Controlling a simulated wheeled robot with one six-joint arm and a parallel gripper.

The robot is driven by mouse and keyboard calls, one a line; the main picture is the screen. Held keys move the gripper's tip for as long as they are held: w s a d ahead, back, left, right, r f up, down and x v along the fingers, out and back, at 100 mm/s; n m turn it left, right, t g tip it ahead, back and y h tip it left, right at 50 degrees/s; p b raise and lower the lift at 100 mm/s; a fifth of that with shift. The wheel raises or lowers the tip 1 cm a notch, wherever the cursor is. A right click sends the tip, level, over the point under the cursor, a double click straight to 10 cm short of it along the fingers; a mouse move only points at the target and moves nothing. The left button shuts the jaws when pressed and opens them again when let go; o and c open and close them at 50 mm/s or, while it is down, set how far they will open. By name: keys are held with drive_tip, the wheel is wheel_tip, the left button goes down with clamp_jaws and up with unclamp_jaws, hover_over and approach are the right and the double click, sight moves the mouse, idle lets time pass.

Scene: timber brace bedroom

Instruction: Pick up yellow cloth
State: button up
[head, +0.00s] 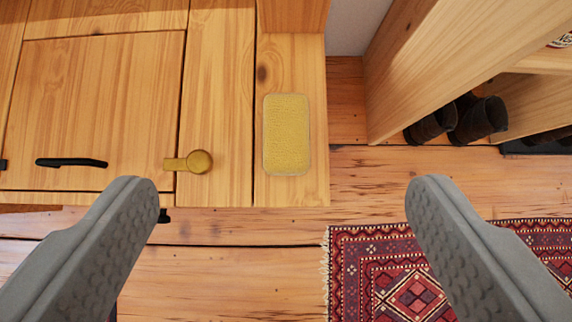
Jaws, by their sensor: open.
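The yellow cloth (286,134) is a flat, rounded rectangle with a paler edge. It lies on a light wooden surface (292,190), close to that surface's right and front edges. My gripper (280,190) is open and empty, with one grey finger at the lower left and the other at the lower right. The cloth shows between and beyond the fingertips, and neither finger touches it.
A brass latch (190,162) and a black handle (72,162) sit left of the cloth. A wooden shelf unit (440,60) with dark boots (460,120) stands at the right. A red patterned rug (400,275) lies on the plank floor (240,265).

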drive_tip(key=g, duration=0.2)
approach(286, 131)
drive_tip(key=x, duration=0.3)
drive_tip(key=shift+a+f, duration=0.1)
drive_tip(key=shift+f, duration=0.3)
drive_tip(key=shift+x, duration=3.25)
drive_tip(key=shift+w+r, duration=0.1)
drive_tip(key=shift+w, duration=0.1)
drive_tip(key=c, duration=1.2)
drive_tip(key=shift+o, duration=0.2)
wheel_tip(286, 131, up, 18)
